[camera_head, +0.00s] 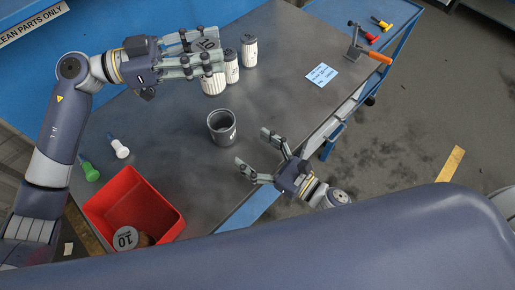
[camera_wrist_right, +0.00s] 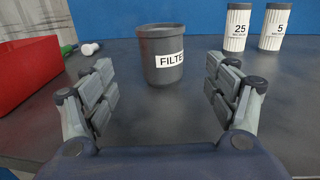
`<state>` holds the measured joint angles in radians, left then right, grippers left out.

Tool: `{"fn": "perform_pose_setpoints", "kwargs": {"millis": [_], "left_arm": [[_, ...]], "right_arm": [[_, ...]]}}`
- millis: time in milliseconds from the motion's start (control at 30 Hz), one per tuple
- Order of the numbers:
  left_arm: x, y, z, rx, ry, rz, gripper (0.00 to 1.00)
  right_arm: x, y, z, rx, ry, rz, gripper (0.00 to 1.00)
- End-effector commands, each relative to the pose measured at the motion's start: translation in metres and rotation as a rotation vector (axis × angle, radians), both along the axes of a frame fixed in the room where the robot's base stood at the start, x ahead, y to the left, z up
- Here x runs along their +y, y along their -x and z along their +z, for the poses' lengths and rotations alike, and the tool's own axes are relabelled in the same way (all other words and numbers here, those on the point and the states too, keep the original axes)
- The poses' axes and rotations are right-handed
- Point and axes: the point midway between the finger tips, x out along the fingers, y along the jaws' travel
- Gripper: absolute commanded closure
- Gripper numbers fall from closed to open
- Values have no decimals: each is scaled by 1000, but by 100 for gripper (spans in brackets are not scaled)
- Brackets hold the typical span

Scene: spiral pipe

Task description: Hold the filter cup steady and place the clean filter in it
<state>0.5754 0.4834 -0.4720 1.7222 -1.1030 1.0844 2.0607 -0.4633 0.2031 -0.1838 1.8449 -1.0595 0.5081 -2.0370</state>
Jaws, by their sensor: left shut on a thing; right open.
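The dark grey filter cup (camera_head: 222,127) stands upright on the table, its mouth open upward. In the right wrist view the cup (camera_wrist_right: 163,55) bears a white label reading "FILTE", the rest cut off. My left gripper (camera_head: 213,52) is shut on a white ribbed filter (camera_head: 213,86) whose top reads "10". It is up and left of the cup in the head view; the fingers hide part of the filter. My right gripper (camera_head: 252,146) is open and empty, low beside the cup, with its fingers pointing toward the cup but apart from it.
Two white filters, marked "25" (camera_wrist_right: 236,28) and "5" (camera_wrist_right: 274,28), stand behind the cup. A red bin (camera_head: 170,226) holds a brown-sided piece topped "10". Green (camera_head: 90,171) and white (camera_head: 120,150) tools lie left. A blue card (camera_head: 322,75) and orange-handled tool (camera_head: 378,57) lie right.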

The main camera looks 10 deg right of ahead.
Motion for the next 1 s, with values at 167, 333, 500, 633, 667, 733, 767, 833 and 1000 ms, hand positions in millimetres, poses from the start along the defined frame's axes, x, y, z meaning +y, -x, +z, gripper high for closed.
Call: {"fn": "perform_pose_setpoints", "kwargs": {"millis": [167,333,500,633,667,733,767,833,1000], "left_arm": [[0,0,0,0,1,0,82],[0,0,0,0,1,0,82],[0,0,0,0,1,0,82],[0,0,0,0,1,0,82],[0,0,0,0,1,0,82],[0,0,0,0,1,0,82],[0,0,0,0,1,0,82],[0,0,0,0,1,0,82],[0,0,0,0,1,0,82]], "right_arm": [[16,-22,2,-4,0,-1,21],[37,-47,1,-3,-1,-1,21],[55,-69,1,-1,-1,-2,21],[65,-81,0,0,-1,-3,21],[67,-83,0,0,-1,-3,21],[69,-86,0,1,-1,-3,21],[70,-87,0,1,0,-3,21],[72,-88,0,1,0,-3,21],[72,-89,0,2,-1,-3,21]]}}
